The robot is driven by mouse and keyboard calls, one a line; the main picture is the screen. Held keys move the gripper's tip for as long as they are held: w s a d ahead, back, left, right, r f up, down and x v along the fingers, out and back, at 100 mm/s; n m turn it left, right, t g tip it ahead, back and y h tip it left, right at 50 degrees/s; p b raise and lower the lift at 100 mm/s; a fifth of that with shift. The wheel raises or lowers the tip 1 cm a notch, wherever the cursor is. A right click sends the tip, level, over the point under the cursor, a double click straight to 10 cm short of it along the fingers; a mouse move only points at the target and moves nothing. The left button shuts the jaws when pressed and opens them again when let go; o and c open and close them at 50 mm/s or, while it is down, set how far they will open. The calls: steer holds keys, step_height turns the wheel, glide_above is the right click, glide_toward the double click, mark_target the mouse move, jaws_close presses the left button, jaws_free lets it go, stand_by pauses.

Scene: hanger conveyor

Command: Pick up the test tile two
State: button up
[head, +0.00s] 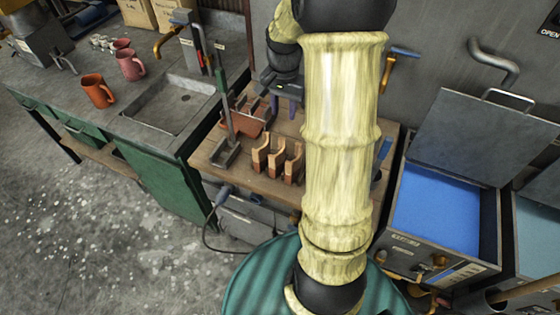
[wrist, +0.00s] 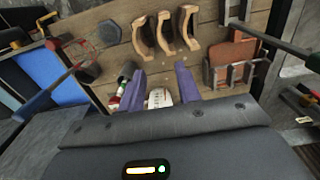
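In the wrist view, a terracotta tile-like slab (wrist: 232,62) stands in a dark wire rack at the right. In the head view, terracotta pieces (head: 241,121) show at the rack on the wooden bench, left of my gripper. No number is readable, so I cannot tell which piece is test tile two. My gripper (wrist: 160,73) has two purple fingers, apart with nothing held between them. It is over the back of the bench in the head view (head: 286,106), partly hidden by my arm. The rack is to the right of the fingers in the wrist view.
Several curved wooden cradles (head: 277,160) stand on the bench, close to the rack. A green-grey upright post (head: 223,105) rises beside it. A white and red container (wrist: 160,98) shows beyond the fingers. An open blue-lined case (head: 437,208) stands at the right.

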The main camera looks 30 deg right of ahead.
mark_target(283, 149)
steer(key=shift+a, duration=0.1)
step_height(283, 149, down, 12)
steer(key=shift+f+p, duration=0.1)
steer(key=shift+p, duration=1.05)
steer(key=shift+s+f+p, duration=0.1)
steer(key=shift+f+p, duration=0.3)
steer(key=shift+f, duration=0.2)
steer(key=shift+f+p, duration=0.6)
steer(key=shift+f, duration=1.4)
steer(key=shift+c, duration=0.2)
jaws_close()
